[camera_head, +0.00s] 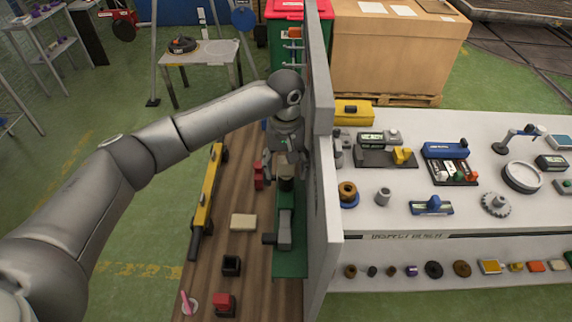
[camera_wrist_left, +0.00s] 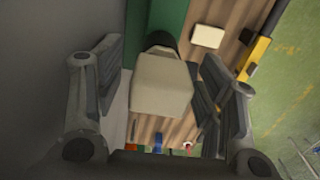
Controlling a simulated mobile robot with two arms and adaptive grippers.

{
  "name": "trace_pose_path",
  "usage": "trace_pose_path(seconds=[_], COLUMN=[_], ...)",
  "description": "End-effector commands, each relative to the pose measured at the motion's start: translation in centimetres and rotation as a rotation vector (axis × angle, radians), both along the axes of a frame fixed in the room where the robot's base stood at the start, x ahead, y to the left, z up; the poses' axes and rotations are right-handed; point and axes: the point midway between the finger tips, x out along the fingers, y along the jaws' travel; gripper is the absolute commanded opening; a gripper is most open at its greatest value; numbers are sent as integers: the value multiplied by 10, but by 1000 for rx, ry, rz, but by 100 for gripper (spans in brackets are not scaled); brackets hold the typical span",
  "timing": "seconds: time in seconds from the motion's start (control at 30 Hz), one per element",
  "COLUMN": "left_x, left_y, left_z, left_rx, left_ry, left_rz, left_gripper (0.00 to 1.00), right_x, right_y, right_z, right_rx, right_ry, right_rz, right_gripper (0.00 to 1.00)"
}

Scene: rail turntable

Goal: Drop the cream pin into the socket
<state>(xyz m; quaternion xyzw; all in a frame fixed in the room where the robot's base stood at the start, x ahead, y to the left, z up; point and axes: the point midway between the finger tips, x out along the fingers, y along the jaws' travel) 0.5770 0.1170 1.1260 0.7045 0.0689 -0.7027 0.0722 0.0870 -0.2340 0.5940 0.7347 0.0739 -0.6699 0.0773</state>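The cream pin (camera_head: 287,171) is at the far end of the green fixture in the head view, above a dark round part. In the left wrist view the pin (camera_wrist_left: 160,85) is a broad cream block between the fingers, with a dark collar behind it. My left gripper (camera_head: 286,165) points down over the pin, its fingers spread on either side. In the wrist view the gripper (camera_wrist_left: 160,95) looks open; finger contact is not clear. A black square block with a hollow (camera_head: 231,265) stands on the wooden top; I cannot tell whether it is the socket. My right gripper is out of view.
A grey upright panel (camera_head: 322,190) stands close to the right of the gripper. On the wooden top are a yellow level (camera_head: 207,190), a cream block (camera_head: 243,221), a red-and-black block (camera_head: 224,305) and the green fixture (camera_head: 290,264). A cluttered white bench (camera_head: 470,224) lies beyond the panel.

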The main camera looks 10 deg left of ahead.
Motion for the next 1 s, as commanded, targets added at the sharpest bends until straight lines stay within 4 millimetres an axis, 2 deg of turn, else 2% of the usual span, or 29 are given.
trace_pose_path(seconds=[0.2, 0.33, 0.8, 1.0], left_x=[0, 1, 1, 0], left_y=[0, 0, 0, 0], left_z=[0, 11, 102, 118], left_rx=[1, -1, 0, 0], left_ry=[1, -1, -3, 0], left_rz=[0, 0, 0, 0], left_gripper=[64, 64, 64, 64], right_x=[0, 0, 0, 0], right_y=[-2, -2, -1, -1], right_z=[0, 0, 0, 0], right_rx=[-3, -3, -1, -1], right_ry=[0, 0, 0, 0], right_rz=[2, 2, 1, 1], right_gripper=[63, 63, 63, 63])
